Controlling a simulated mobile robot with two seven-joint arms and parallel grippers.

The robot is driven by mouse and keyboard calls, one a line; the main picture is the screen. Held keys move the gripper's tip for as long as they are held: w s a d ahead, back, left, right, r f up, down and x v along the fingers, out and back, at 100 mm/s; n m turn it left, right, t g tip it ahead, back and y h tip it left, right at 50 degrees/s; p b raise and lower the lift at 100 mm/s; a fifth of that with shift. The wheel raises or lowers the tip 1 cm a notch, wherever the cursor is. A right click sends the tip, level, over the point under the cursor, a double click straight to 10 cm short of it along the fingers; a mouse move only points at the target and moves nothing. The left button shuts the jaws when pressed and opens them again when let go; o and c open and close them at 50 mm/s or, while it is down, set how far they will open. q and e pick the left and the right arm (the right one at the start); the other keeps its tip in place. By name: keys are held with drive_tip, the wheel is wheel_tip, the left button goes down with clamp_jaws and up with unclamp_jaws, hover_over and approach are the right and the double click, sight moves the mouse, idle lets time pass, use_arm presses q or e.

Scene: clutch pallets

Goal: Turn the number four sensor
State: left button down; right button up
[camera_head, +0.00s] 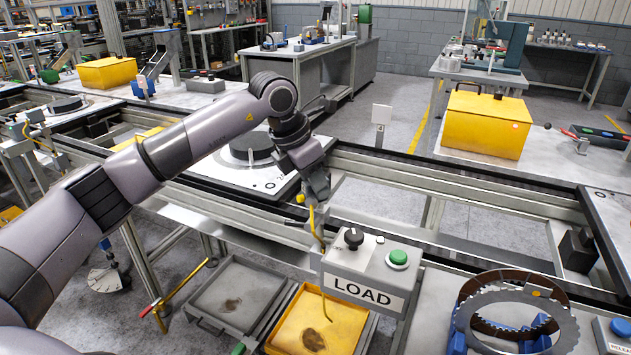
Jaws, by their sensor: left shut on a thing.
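My left arm reaches in from the left to the conveyor's near rail. Its gripper (318,188) points down there and is shut on a small sensor (301,198), which is mostly hidden by the fingers. A yellow bit of it shows at the left of the fingers. A yellow cable (315,228) hangs below it toward the yellow tray. A small white plate marked 4 (381,114) stands on a post behind the rail, to the right of the gripper. My right gripper is out of view.
A LOAD box (360,275) with a black knob and green button stands just below the gripper. A pallet with a dark disc (252,147) sits on the conveyor behind my wrist. Toothed rings (515,315) lie front right. A yellow box (486,122) stands back right.

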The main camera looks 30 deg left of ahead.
sight(302, 195)
use_arm(q)
drive_tip(key=shift+r, duration=0.1)
idle(0.5)
drive_tip(key=c, duration=1)
unclamp_jaws()
drive_tip(key=shift+o, duration=0.2)
drive_tip(key=b+v, duration=0.1)
drive_tip(key=v, duration=0.6)
drive_tip(key=shift+a, duration=0.1)
